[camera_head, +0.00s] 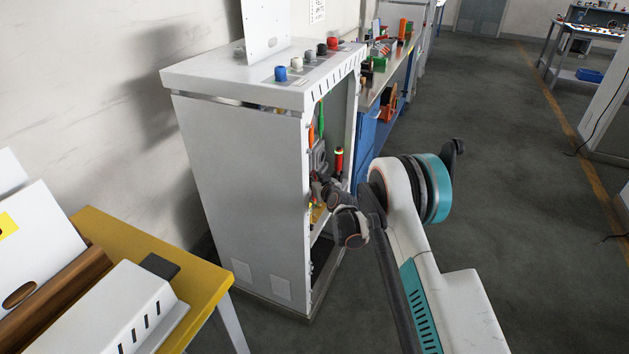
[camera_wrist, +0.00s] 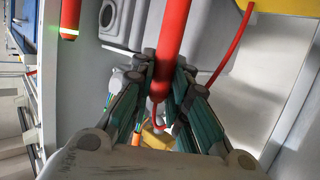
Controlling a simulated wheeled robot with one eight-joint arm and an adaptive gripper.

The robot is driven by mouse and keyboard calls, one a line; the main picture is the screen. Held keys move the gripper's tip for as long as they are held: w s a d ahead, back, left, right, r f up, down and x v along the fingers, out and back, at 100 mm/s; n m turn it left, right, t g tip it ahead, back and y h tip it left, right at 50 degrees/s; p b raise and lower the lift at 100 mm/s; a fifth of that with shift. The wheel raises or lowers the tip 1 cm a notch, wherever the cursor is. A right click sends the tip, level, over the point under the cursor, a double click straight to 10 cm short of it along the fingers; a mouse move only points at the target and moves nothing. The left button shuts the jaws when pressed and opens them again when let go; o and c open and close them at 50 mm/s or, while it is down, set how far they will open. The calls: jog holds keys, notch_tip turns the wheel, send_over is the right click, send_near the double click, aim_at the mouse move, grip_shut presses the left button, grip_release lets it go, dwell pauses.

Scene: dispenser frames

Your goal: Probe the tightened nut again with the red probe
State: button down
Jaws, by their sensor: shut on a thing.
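My gripper (camera_wrist: 166,112) is shut on the red probe (camera_wrist: 173,40), a long red rod that runs up out of the wrist view. A red cable (camera_wrist: 238,45) loops near the probe's lower end and at the right. In the head view my gripper (camera_head: 326,190) reaches into the open side of the grey cabinet (camera_head: 240,170). A red cylinder with a lit yellow-green band (camera_head: 339,160) shows just above it; I cannot tell whether this is the held probe. The probe's far end is out of the wrist view. I cannot make out the nut.
Another red cylinder with a lit green ring (camera_wrist: 69,20) is at the wrist view's upper left. A grey housing (camera_wrist: 125,22) is behind the probe. The cabinet's side edges are close to my arm.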

aim_at(314, 200)
jog(key=shift+f, duration=3.05)
jog(key=shift+r, duration=0.15)
jog(key=shift+r+p, duration=0.65)
jog(key=shift+r, duration=1.7)
jog(key=shift+d, duration=0.1)
